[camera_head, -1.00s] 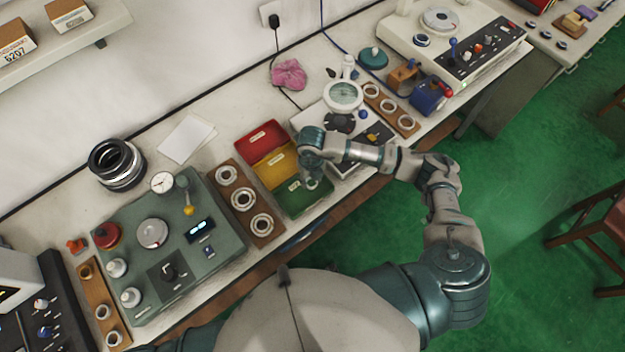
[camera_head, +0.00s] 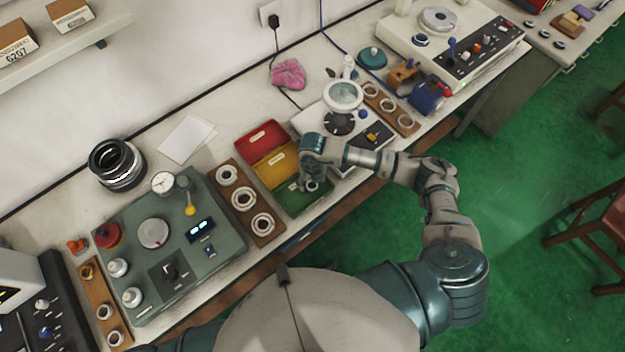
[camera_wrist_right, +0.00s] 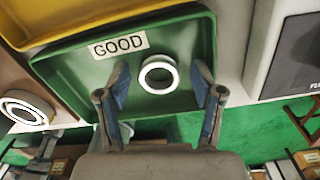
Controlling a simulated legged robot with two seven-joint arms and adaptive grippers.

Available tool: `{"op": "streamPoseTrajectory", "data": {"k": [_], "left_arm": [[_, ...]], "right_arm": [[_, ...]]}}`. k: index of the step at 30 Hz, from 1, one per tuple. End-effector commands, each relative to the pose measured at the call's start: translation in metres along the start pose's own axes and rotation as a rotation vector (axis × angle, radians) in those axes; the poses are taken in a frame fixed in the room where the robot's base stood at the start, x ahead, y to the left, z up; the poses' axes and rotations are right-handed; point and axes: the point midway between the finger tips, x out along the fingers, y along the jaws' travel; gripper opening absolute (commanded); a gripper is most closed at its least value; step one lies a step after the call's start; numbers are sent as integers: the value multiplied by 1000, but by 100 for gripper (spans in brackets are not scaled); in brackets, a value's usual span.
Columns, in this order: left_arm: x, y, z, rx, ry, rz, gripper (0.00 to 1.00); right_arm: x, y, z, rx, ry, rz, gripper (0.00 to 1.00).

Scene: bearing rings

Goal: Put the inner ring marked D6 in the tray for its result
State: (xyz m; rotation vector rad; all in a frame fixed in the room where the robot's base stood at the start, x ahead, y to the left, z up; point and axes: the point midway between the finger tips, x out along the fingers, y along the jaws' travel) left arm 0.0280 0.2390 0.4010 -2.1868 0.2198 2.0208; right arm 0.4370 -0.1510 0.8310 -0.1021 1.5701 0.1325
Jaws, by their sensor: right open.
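The green tray (camera_head: 289,204), labelled GOOD, sits at the bench's front edge, and its floor also shows in the wrist view (camera_wrist_right: 80,75). A pale metal ring (camera_wrist_right: 158,75) appears within this tray, between the open fingers and apart from both. Whether it rests fully on the tray floor is hard to tell. No mark on it is readable. My right gripper (camera_wrist_right: 157,93) is open over the tray; it also shows in the head view (camera_head: 309,184). The yellow tray (camera_head: 270,173) and red tray (camera_head: 262,141) stand behind the green one. My left gripper is out of view.
A wooden holder (camera_head: 231,199) with three rings stands left of the trays. Left of it is a green tester (camera_head: 208,262) with dials and knobs. A pale device (camera_head: 350,160) stands close to the right of the trays, with another ring holder (camera_head: 390,108) beyond.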

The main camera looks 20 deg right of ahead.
Motion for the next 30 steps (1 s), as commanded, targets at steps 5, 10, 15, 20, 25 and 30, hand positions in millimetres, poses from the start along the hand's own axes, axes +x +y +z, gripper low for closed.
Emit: {"op": "streamPoseTrajectory", "data": {"k": [5, 10, 15, 20, 25, 30], "left_arm": [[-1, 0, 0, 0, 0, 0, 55], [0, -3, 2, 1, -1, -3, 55], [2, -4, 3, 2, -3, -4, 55], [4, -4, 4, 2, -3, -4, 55], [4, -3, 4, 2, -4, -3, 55], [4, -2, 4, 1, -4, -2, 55]], "right_arm": [[-4, 0, 0, -1, -2, 0, 67], [-30, -1, 1, -2, -5, 1, 67], [-69, -1, 1, -2, -5, 2, 67], [-100, -1, 1, -2, -4, 2, 67], [-118, -1, 0, 0, -2, 2, 67], [-122, 0, 0, 0, -1, 1, 67]]}}
